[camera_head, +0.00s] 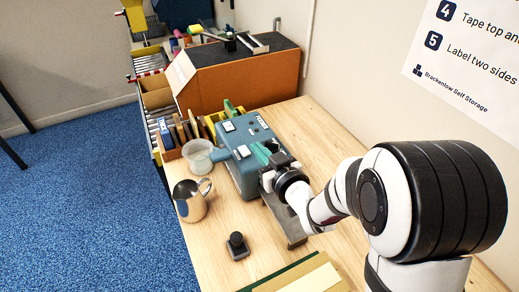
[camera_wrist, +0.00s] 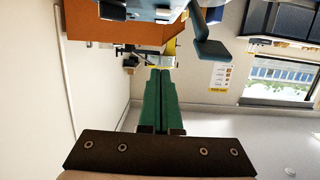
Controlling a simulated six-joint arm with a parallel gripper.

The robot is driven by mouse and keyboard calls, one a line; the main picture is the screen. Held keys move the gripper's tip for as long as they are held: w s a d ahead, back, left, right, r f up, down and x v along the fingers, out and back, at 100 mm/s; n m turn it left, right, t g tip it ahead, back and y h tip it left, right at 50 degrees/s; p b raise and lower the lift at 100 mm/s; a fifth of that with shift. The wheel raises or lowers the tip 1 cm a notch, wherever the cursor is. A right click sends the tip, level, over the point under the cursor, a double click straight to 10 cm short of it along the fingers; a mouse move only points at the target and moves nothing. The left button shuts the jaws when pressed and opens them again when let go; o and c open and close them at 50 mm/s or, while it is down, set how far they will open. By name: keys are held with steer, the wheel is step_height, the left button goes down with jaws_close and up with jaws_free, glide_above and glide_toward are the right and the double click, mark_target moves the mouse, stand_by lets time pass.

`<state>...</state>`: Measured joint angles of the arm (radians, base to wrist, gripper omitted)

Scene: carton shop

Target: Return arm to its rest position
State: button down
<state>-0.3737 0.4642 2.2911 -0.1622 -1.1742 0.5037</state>
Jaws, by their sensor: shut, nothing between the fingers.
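My arm reaches in from the right in the head view. My gripper (camera_head: 263,153), with green fingers, is over or beside the right side of a blue-grey machine (camera_head: 243,174) on the wooden table (camera_head: 335,140). I cannot tell from this view whether it touches the machine. In the wrist view the two green fingers (camera_wrist: 161,72) lie together, shut with nothing between them. My arm hides part of the table and the grey metal plate by the machine.
A large orange-brown box (camera_head: 245,83) stands behind. Flat boards (camera_head: 315,281) lie at the front. A wall is to the right.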

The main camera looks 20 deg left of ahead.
stand_by(0.3)
steer(key=s+d+m+g+h, duration=0.25)
steer(key=d+m+h, duration=0.2)
steer(key=d, duration=0.55)
steer(key=s+d+m+g+h, duration=0.1)
steer(key=s+d+m+h, duration=0.35)
steer(key=d, duration=0.65)
steer(key=s+d+m+g, duration=0.2)
steer(key=s+m+g, duration=0.3)
steer(key=s, duration=1.8)
steer(key=shift+m+g, duration=0.3)
steer(key=shift+g, duration=0.95)
